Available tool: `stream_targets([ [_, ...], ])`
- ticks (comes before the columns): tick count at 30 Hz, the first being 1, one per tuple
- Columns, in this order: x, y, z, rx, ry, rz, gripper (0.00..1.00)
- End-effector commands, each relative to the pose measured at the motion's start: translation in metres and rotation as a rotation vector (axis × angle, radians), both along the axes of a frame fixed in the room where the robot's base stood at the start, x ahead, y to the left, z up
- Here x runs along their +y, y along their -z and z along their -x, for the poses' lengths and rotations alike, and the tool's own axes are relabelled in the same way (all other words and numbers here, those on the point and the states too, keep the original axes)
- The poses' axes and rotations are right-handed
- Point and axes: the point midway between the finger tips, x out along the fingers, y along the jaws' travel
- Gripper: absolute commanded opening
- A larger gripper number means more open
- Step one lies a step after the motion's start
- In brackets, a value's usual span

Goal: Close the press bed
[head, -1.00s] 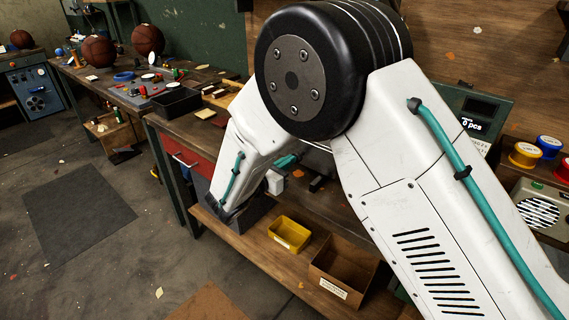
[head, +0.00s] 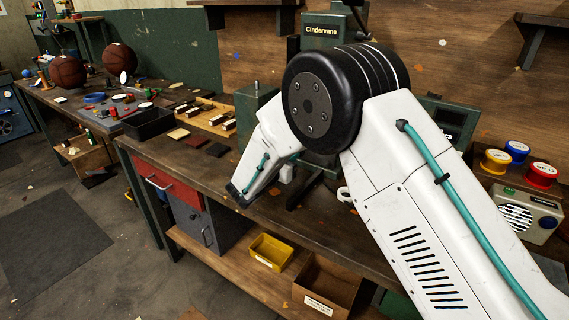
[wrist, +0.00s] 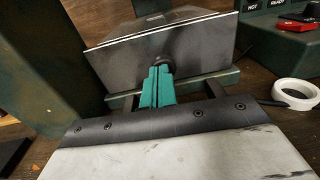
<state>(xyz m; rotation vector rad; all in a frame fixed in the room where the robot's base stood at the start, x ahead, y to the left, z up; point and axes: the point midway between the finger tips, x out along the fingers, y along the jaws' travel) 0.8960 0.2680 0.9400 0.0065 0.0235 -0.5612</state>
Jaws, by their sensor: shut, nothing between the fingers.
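The press, a dark green machine with a "Cindervane" sign (head: 322,31), stands on the bench behind my arm in the head view. In the head view my arm hides the gripper and most of the bed.
A white tape ring (wrist: 295,93) lies right of the bed. A control box (wrist: 284,40) with a red switch stands behind it. A yellow bin (head: 270,251) sits on the shelf below.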

Motion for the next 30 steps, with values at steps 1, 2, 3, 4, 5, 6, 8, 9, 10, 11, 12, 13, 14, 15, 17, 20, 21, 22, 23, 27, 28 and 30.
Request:
stream_targets([
  [1, -0.002, 0.0, -0.003, 0.0, 0.001, 0.0, 0.0],
  [2, -0.003, 0.0, -0.004, -0.001, 0.001, 0.001, 0.0],
  [3, -0.003, 0.0, -0.006, -0.001, 0.0, 0.001, 0.0],
  [4, -0.004, -0.001, -0.006, -0.001, 0.0, 0.001, 0.0],
  [5, -0.004, -0.001, -0.007, -0.001, 0.0, 0.0, 0.0],
  [6, -0.005, -0.001, -0.008, -0.001, 0.001, 0.0, 0.0],
  [8, -0.006, -0.001, -0.008, -0.003, 0.002, -0.001, 0.0],
  [9, -0.006, -0.002, -0.009, -0.003, 0.002, -0.001, 0.0],
  [10, -0.007, -0.002, -0.009, -0.003, 0.002, -0.001, 0.0],
  [11, -0.007, -0.002, -0.009, -0.003, 0.003, -0.001, 0.0],
  [12, -0.008, -0.002, -0.01, -0.004, 0.003, -0.002, 0.0],
  [13, -0.008, -0.002, -0.01, -0.005, 0.004, -0.002, 0.0],
  [14, -0.008, -0.003, -0.01, -0.005, 0.004, -0.002, 0.0],
  [15, -0.008, -0.003, -0.01, -0.005, 0.004, -0.003, 0.0],
  [17, -0.007, -0.003, -0.009, -0.005, 0.004, -0.003, 0.0],
  [20, -0.003, -0.004, -0.004, -0.005, 0.004, -0.003, 0.0],
  [21, 0.0, -0.003, 0.0, -0.005, 0.004, -0.002, 0.0],
  [22, 0.003, -0.003, 0.004, -0.004, 0.004, -0.002, 0.0],
  [23, 0.007, -0.003, 0.008, -0.003, 0.003, -0.001, 0.0],
  [27, 0.022, -0.003, 0.032, 0.0, 0.003, 0.001, 0.0],
  [28, 0.027, -0.003, 0.038, -0.001, 0.003, 0.001, 0.0],
  [30, 0.037, -0.003, 0.053, 0.0, 0.002, 0.001, 0.0],
])
